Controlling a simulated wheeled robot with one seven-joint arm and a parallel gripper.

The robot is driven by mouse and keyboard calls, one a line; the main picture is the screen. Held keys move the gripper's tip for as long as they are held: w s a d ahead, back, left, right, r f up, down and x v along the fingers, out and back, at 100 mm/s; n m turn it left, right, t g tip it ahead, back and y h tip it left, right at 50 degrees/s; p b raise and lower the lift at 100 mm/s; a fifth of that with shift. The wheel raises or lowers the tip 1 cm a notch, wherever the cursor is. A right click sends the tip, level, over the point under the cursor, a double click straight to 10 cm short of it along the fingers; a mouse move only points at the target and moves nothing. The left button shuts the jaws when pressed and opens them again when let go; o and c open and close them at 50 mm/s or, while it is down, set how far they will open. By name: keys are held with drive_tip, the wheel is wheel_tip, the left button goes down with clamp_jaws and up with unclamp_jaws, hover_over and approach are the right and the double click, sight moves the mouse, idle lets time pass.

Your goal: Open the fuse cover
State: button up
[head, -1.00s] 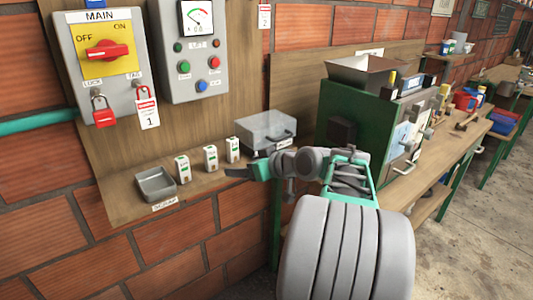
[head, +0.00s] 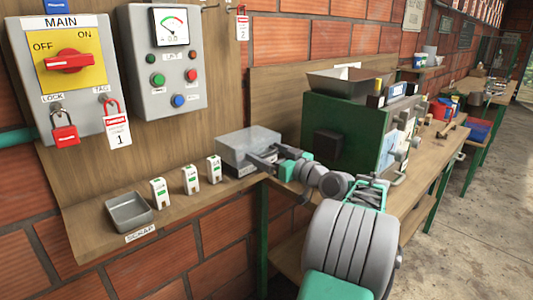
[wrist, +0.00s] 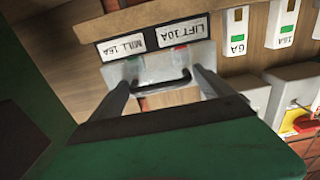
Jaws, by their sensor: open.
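The fuse cover (head: 250,141) is the pale, translucent lid of a grey box at the right end of the wooden shelf, and it looks closed. In the wrist view the cover (wrist: 150,68) shows upside down, with a black bar handle (wrist: 160,88) and the labels MILL 15A and LIFT 10A beyond it. My gripper (head: 268,160) is at the front of the box. In the wrist view my gripper (wrist: 162,82) is open, with one finger at each end of the handle. I cannot tell whether the fingers touch it. My gripper partly hides the box front in the head view.
Several white fuses (head: 190,180) stand on the shelf left of the box, beside a grey scrap tray (head: 130,211). The main switch panel (head: 70,75) and meter panel (head: 163,60) hang above. A green machine (head: 345,130) stands close on the right.

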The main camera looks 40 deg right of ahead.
drive_tip(key=shift+c, duration=0.5)
drive_tip(key=c, duration=1.7)
